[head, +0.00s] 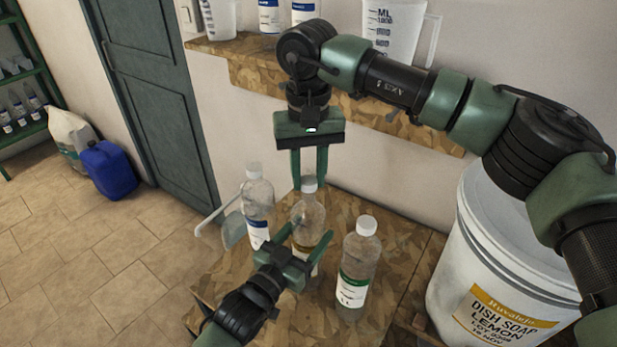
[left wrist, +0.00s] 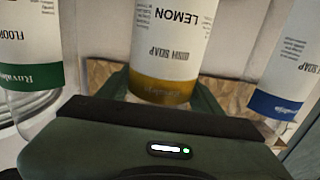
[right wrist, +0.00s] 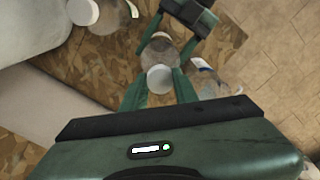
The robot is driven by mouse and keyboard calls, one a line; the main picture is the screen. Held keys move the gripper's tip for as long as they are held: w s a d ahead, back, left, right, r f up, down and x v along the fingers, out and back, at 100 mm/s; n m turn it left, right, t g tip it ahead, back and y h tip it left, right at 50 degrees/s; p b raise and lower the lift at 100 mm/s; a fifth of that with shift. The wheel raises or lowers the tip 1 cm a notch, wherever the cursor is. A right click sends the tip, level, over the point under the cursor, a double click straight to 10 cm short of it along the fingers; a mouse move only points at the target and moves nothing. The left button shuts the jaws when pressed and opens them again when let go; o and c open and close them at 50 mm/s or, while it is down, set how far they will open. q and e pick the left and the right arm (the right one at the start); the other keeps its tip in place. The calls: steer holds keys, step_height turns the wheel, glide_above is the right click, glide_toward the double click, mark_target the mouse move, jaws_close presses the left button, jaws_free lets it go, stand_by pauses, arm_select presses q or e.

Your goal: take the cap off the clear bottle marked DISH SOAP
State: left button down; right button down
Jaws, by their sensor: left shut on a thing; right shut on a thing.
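The clear DISH SOAP bottle (head: 310,216) stands in the middle of the wooden top, between two similar bottles. Its yellow-banded label reads LEMON and DISH SOAP in the left wrist view (left wrist: 168,45). Its white cap (head: 309,184) is on its neck, and the cap also shows in the right wrist view (right wrist: 160,79). My left gripper (head: 303,238) is shut on the bottle's body from the front. My right gripper (head: 309,180) points down from above and is shut on the cap. The fingers hide the sides of the cap.
A blue-labelled bottle (head: 258,205) stands close on the left, beside a clear vessel with a pale handle (head: 233,230). A green-labelled bottle (head: 357,265) stands on the right. A large white bucket (head: 480,250) is at far right. A shelf (head: 250,75) with containers is behind.

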mark_target(309, 180)
steer(key=shift+r, duration=0.1)
steer(key=shift+r, duration=2)
arm_select(q)
steer(key=shift+c, duration=1)
jaws_free()
